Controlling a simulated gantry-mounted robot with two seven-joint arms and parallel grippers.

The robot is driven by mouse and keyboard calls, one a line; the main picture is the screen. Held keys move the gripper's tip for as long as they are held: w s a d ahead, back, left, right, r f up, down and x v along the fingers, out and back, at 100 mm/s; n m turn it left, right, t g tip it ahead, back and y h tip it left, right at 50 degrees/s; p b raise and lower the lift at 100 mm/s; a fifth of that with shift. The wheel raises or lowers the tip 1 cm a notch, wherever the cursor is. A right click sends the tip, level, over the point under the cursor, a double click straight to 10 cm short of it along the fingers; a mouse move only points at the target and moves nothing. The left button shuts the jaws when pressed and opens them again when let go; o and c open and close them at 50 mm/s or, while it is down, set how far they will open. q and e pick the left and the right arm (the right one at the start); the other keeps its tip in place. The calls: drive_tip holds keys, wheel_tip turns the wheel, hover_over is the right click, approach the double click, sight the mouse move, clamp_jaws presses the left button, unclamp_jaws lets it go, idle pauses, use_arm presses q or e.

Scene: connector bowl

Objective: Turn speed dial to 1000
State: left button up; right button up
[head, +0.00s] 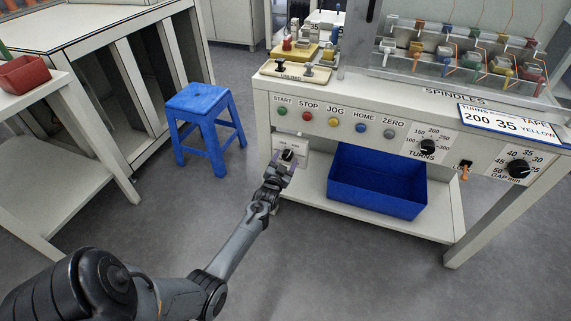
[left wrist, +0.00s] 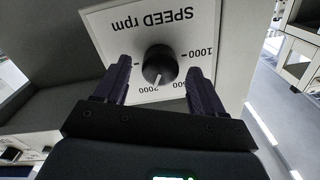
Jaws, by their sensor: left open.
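The speed dial is a round black knob (left wrist: 158,66) on a white plate (left wrist: 125,22) marked "SPEED rpm", which appears upside down in the left wrist view. "1000" is at the picture's right and "2000" below the knob; another label beside it is partly hidden. The knob's white pointer points down in that view, near the "2000" side, away from "1000". My left gripper (left wrist: 157,82) is open, with one finger on each side of the knob and gaps visible. In the head view the left gripper (head: 279,170) is just below the knob (head: 288,155). My right gripper is not in view.
A row of buttons (head: 333,122) runs above the dial along the bench front. A blue bin (head: 378,185) sits on the lower shelf to the right. A blue stool (head: 203,115) stands on the floor to the left. Turns (head: 428,147) and gap dials (head: 518,169) are farther right.

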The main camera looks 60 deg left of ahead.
use_arm(q)
drive_tip(key=shift+w+a, duration=0.25)
drive_tip(key=shift+w, duration=0.05)
drive_tip(key=c, duration=1.1)
drive_tip(key=shift+o, duration=0.2)
drive_tip(key=shift+r, duration=0.1)
